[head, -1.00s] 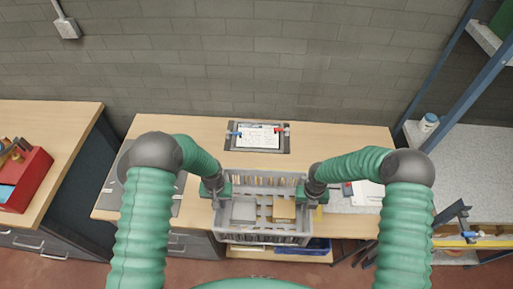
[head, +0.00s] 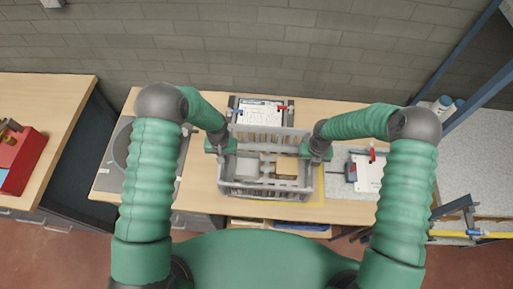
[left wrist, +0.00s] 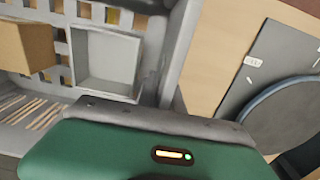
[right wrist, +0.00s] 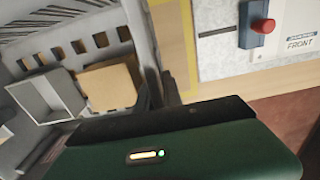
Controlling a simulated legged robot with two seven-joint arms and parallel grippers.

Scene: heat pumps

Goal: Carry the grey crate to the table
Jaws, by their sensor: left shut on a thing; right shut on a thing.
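The grey crate (head: 264,191) is a slatted open box over the middle of the wooden table (head: 205,185). It holds an open light grey box (left wrist: 104,62) and a tan block (right wrist: 108,86). My left gripper (head: 221,146) is shut on the crate's left side, and my right gripper (head: 317,150) is shut on its right side. The crate looks about level. I cannot tell whether its bottom touches the tabletop. A yellow line (head: 322,188) shows on the table beside the crate's right side. The fingertips are mostly hidden in both wrist views.
A dark panel with a grey disc (head: 121,150) is at the table's left. A sheet with a red-handled device (head: 366,170) is at the right. A red bin (head: 22,160) sits on the left bench.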

